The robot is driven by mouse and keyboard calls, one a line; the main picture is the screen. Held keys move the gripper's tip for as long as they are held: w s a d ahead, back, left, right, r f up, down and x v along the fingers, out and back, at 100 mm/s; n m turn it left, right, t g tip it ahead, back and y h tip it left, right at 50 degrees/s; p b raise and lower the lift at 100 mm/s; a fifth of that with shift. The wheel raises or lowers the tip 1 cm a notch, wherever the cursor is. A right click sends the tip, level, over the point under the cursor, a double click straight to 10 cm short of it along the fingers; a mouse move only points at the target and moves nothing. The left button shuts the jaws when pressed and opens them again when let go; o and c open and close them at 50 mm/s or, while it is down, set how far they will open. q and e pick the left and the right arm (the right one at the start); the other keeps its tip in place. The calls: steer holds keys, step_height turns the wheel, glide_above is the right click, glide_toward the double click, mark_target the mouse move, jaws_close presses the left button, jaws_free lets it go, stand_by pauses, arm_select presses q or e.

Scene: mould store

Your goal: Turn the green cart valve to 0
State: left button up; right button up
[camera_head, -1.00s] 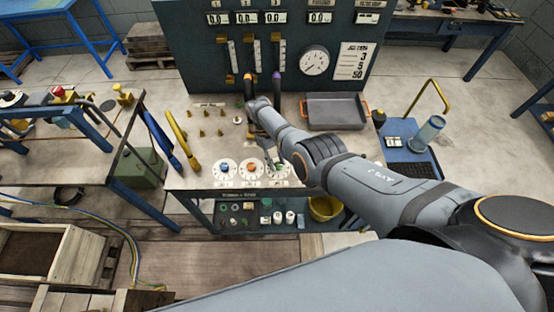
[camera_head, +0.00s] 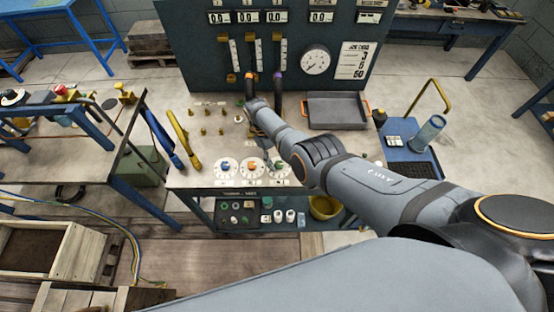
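The green valve (camera_head: 279,164) is the rightmost of three knobs on white dials along the cart's front edge. An orange knob (camera_head: 252,166) and a blue knob (camera_head: 225,167) are to its left. The green knob's dial is partly hidden by my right forearm, and its numbers are too small to read. My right gripper (camera_head: 264,142) points down over the cart top (camera_head: 214,150), just behind and left of the green knob, seemingly apart from it. Its fingers are small and partly hidden, so their opening is unclear. My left gripper is out of view.
A gauge panel (camera_head: 190,50) stands behind the cart. A grey tray (camera_head: 337,112) with orange handles lies at the cart's back right. Small brass pegs (camera_head: 204,131) and yellow handles (camera_head: 183,140) are on the left. A workbench (camera_head: 65,160) stands farther left.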

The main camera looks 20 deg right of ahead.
steer(key=shift+r, duration=0.15)
steer(key=v, duration=1.1)
steer(key=shift+w+r, duration=0.15)
steer(key=shift+r, duration=0.15)
steer(key=shift+a, duration=0.1)
